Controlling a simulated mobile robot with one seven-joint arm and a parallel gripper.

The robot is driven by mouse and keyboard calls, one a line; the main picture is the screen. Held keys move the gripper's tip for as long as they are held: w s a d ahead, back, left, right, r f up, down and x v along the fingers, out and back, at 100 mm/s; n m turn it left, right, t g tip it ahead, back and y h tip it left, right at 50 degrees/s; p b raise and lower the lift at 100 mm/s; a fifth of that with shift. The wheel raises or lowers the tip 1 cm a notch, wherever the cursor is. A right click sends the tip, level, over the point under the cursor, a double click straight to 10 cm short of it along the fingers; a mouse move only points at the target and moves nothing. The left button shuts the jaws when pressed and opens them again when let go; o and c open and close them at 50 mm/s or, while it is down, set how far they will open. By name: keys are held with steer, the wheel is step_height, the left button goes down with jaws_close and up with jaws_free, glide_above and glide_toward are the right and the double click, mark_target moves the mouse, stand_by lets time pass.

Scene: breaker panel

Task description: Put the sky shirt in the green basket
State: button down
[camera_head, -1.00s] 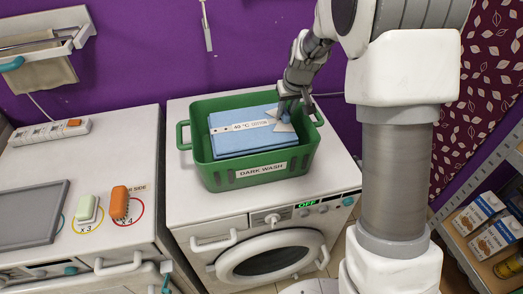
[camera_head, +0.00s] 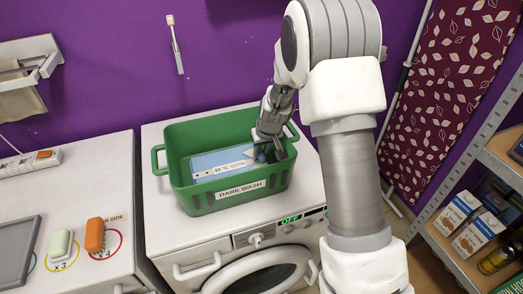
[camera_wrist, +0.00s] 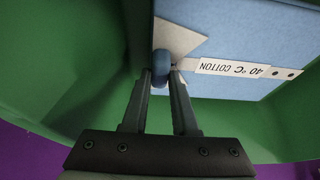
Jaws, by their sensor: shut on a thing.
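The sky shirt (camera_head: 220,164) is a folded light-blue block with a white band; in the wrist view the shirt (camera_wrist: 235,40) has a label reading 40 °C COTTON. It sits down inside the green basket (camera_head: 240,193), which is labelled DARK WASH and stands on the washing machine. The basket's green wall also shows in the wrist view (camera_wrist: 240,130). My gripper (camera_wrist: 161,78) is shut on a small blue knob at the shirt's corner, beside a pale triangular patch. In the head view my gripper (camera_head: 270,150) reaches into the basket's right end. Whether the shirt touches the basket floor is hidden.
The washing machine (camera_head: 195,235) shows a green OFF display. A shelf with boxes (camera_head: 460,215) stands at the right. Purple wall lies behind.

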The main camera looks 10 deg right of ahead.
steer(key=c, duration=0.7)
jaws_free()
steer(key=s+d+r+p, duration=0.1)
steer(key=s+r, duration=0.7)
steer(key=r, duration=0.3)
steer(key=s+d+r, duration=0.1)
steer(key=s+r, duration=0.8)
steer(key=r, duration=0.2)
steer(key=shift+s+d+r+m+t+h, duration=0.2)
steer(key=shift+s+d+r+m, duration=0.2)
steer(key=shift+s, duration=2.3)
steer(key=shift+s+d+r+m+t+h, duration=0.15)
steer(key=shift+s+d+r+m+t, duration=0.3)
steer(key=shift+s, duration=2.3)
steer(key=shift+s+d+r+m+g+h, duration=0.2)
steer(key=shift+s+r, duration=0.35)
steer(key=shift+s, duration=2.15)
steer(key=shift+a, duration=0.1)
